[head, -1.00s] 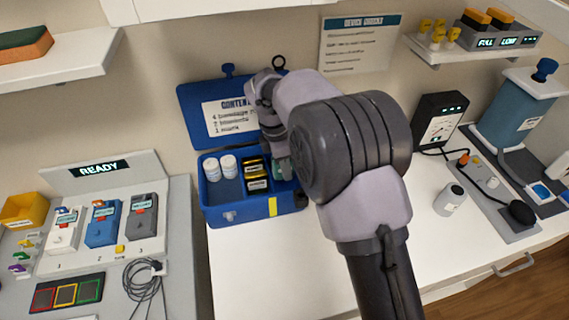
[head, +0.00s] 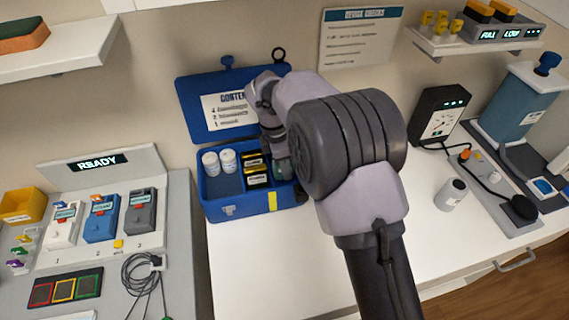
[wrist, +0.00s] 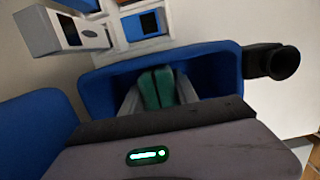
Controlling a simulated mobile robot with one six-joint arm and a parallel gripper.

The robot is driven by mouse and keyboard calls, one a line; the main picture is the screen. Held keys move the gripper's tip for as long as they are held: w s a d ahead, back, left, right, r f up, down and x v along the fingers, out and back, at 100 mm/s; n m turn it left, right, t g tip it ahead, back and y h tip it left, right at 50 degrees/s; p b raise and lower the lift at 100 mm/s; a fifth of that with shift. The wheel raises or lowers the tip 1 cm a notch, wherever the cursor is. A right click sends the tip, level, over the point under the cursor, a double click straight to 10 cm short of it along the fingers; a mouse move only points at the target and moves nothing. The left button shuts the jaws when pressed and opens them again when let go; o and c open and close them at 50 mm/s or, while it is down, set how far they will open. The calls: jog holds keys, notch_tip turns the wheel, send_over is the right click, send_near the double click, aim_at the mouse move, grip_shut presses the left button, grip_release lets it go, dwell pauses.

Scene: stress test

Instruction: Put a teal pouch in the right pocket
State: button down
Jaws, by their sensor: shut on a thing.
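An open blue box (head: 216,208) stands on the white counter with its lid leaning back. Its left pocket holds white bottles (head: 228,161), and its middle one holds black-and-yellow packs (head: 257,172). My gripper (wrist: 159,92) reaches down into the right pocket, shut on a teal pouch (wrist: 165,84). In the wrist view the pouch is between the two grey fingers, with the blue pocket walls around it. Whether the pouch touches the pocket floor is hidden.
The lid carries a contents label (head: 228,111). A grey bottle (head: 451,194) and a black meter (head: 440,114) stand on the counter to the right. A grey station with a READY display (head: 97,163) is at the left. The counter in front of the box is clear.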

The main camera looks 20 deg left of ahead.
jog(key=shift+f+b, duration=0.35)
jog(key=shift+f, duration=0.55)
jog(key=c, duration=0.9)
grip_release()
jog(key=shift+o, duration=0.2)
jog(key=r+p, duration=0.2)
jog(key=r, duration=0.2)
jog(key=a+r+p, duration=0.1)
jog(key=r, duration=0.3)
jog(key=s+r+p, duration=0.1)
jog(key=r+p, duration=0.1)
jog(key=r, duration=0.2)
jog(key=shift+a+p, duration=0.3)
jog(key=shift+p, duration=0.05)
